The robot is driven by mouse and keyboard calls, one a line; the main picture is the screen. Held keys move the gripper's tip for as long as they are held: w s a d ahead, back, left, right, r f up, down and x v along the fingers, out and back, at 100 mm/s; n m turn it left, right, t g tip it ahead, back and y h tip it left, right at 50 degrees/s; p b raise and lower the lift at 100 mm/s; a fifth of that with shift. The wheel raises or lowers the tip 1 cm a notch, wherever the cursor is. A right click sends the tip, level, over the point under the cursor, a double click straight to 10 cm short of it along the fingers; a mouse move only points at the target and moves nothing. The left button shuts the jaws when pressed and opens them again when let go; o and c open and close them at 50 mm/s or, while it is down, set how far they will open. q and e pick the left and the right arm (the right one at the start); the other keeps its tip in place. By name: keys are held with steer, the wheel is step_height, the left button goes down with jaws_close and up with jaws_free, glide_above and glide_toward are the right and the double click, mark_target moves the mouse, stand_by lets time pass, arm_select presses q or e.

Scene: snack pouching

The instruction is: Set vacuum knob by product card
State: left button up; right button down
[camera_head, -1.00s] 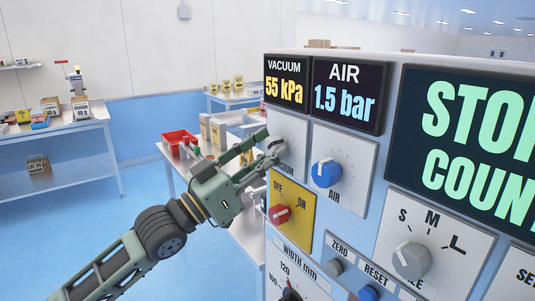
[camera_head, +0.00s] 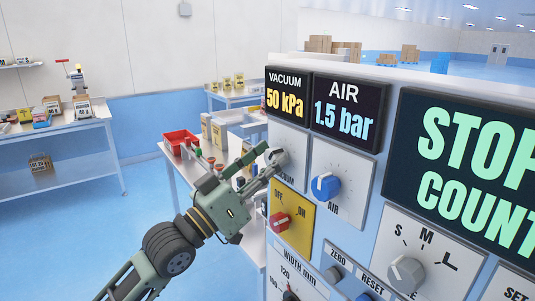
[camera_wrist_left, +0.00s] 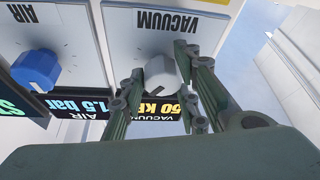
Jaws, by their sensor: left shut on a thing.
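The grey vacuum knob (camera_wrist_left: 160,73) sits on a white plate marked VACUUM (camera_wrist_left: 165,22) in the left wrist view, where the picture is upside down. My left gripper (camera_wrist_left: 158,68) is shut on the knob, with a finger on each side of it. In the head view my left gripper (camera_head: 272,160) covers much of the knob at the panel's left edge. The vacuum display (camera_head: 287,93) above it reads 50 kPa. I cannot make out a product card with readable settings. My right gripper is not in view.
The blue air knob (camera_head: 326,187) is close right of the vacuum knob, under a display (camera_head: 346,112) reading 1.5 bar. A red OFF/ON knob (camera_head: 279,222) is below. A table with a red bin (camera_head: 181,141) stands behind my left gripper.

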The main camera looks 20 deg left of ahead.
arm_select(q)
steer(key=shift+s+d+r+n+t+y+p, duration=0.15)
steer(key=shift+n+y+p, duration=0.3)
steer(key=shift+n+p, duration=0.55)
steer(key=shift+d+r+n+t+y+p, duration=0.15)
steer(key=shift+n+y+p, duration=0.3)
steer(key=shift+n+p, duration=0.5)
steer(key=shift+a+f+n+p, duration=0.1)
steer(key=shift+f+n+p, duration=0.1)
steer(key=shift+n+p, duration=0.2)
steer(key=o, duration=0.8)
steer(key=shift+o, duration=1)
steer(key=shift+d+r, duration=0.1)
steer(key=shift+d, duration=0.1)
steer(key=v, duration=1.2)
